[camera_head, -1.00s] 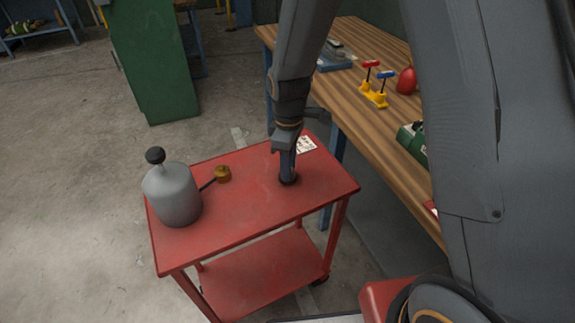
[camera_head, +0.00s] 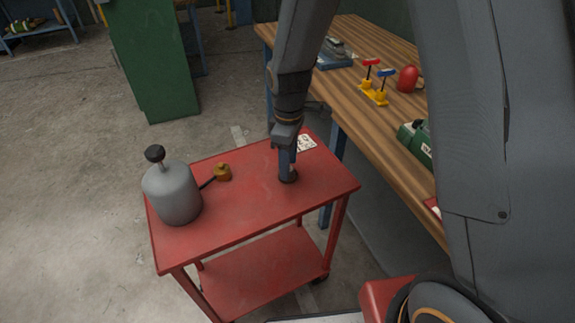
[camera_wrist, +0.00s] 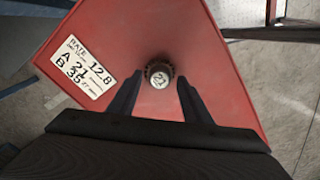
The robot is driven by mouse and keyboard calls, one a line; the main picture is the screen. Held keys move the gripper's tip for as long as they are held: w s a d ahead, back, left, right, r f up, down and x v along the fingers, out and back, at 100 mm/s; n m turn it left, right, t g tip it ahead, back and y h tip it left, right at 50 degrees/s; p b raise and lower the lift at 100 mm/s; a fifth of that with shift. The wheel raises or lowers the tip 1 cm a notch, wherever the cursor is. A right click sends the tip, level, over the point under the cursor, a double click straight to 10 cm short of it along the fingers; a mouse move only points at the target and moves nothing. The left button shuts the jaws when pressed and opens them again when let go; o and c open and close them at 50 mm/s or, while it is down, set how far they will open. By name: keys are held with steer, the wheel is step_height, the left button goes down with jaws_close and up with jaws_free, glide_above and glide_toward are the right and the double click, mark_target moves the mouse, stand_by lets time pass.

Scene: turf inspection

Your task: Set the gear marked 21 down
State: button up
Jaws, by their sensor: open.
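The gear (camera_wrist: 159,76) marked 21 rests on the red cart's top (camera_head: 247,215). In the wrist view its round face with the number lies just past and between my two open fingers, with a gap on each side. In the head view the gear (camera_head: 288,177) shows as a small dark disc at the foot of my gripper (camera_head: 287,168). My gripper (camera_wrist: 158,92) is open and points down at the cart top. From the head view, the finger gap is hidden.
A white card (camera_wrist: 86,70) printed with A 21 and B 35 lies beside the gear. A grey canister (camera_head: 173,195) and a small brass-coloured piece (camera_head: 223,172) stand at the cart's left. A wooden workbench (camera_head: 365,125) stands behind to the right.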

step_height(320, 180, up, 11)
steer(key=b, duration=0.2)
steer(key=s+d+f+m, duration=0.3)
steer(key=s+d+m, duration=1)
steer(key=s+d, duration=0.1)
steer(key=shift+f+t, duration=0.25)
steer(key=shift+t, duration=0.15)
